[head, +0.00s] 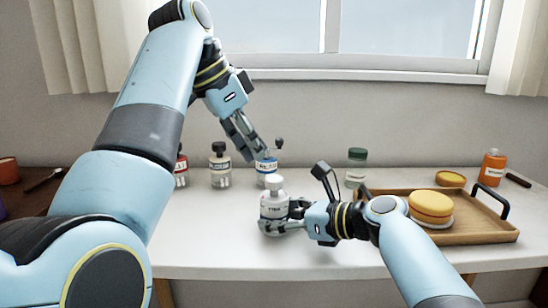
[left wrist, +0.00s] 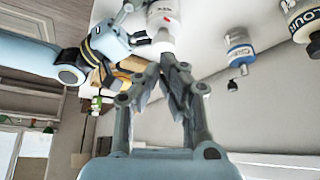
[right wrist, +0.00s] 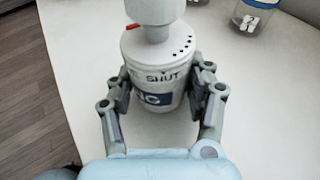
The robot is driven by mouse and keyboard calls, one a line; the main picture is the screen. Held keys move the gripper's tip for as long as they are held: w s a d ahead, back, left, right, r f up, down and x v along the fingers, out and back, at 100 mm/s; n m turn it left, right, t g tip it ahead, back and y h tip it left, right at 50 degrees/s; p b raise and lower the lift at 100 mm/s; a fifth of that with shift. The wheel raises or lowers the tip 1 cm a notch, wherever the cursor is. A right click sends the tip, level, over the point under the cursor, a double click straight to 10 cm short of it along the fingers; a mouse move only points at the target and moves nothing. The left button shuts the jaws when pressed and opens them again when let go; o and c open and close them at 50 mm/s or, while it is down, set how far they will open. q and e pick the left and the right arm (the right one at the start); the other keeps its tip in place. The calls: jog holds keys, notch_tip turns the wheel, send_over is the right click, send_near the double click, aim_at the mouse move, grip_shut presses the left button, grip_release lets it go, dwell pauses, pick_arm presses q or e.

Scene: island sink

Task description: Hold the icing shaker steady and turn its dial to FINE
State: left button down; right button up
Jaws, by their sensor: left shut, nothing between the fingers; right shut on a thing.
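The icing shaker (head: 273,205) is white with a dark blue label and stands upright at the front of the white counter. In the right wrist view, its body (right wrist: 158,98) sits between the fingers of my right gripper (right wrist: 162,82), which is shut on it. My left gripper (head: 260,154) is shut and empty, above and behind the shaker. In the left wrist view, its fingertips (left wrist: 172,62) are apart from the shaker (left wrist: 164,24).
A blue-labelled jar (head: 266,169), a dark-capped jar (head: 220,168) and a red-labelled jar (head: 180,170) stand behind. A green-capped jar (head: 356,168) stands behind the wooden tray (head: 470,236) holding a yellow round cake (head: 430,204). An orange bottle (head: 492,168) stands right.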

pick_arm(q)
jog(key=shift+w+a+f, duration=0.1)
jog(key=shift+w+f, duration=0.1)
jog(key=shift+f, duration=1.35)
jog(key=shift+w+a+f, duration=0.1)
jog(key=shift+w+f, duration=0.1)
jog(key=shift+f, duration=1.3)
jog(key=shift+w+d, duration=0.1)
jog(key=shift+d, duration=0.15)
jog(key=shift+s+d+f, duration=0.1)
jog(key=shift+s+d, duration=0.2)
jog(key=shift+s, duration=0.1)
jog(key=shift+s+a, duration=0.15)
jog(key=shift+a, duration=0.2)
notch_tip(320, 180, up, 6)
jog(key=shift+a, duration=0.15)
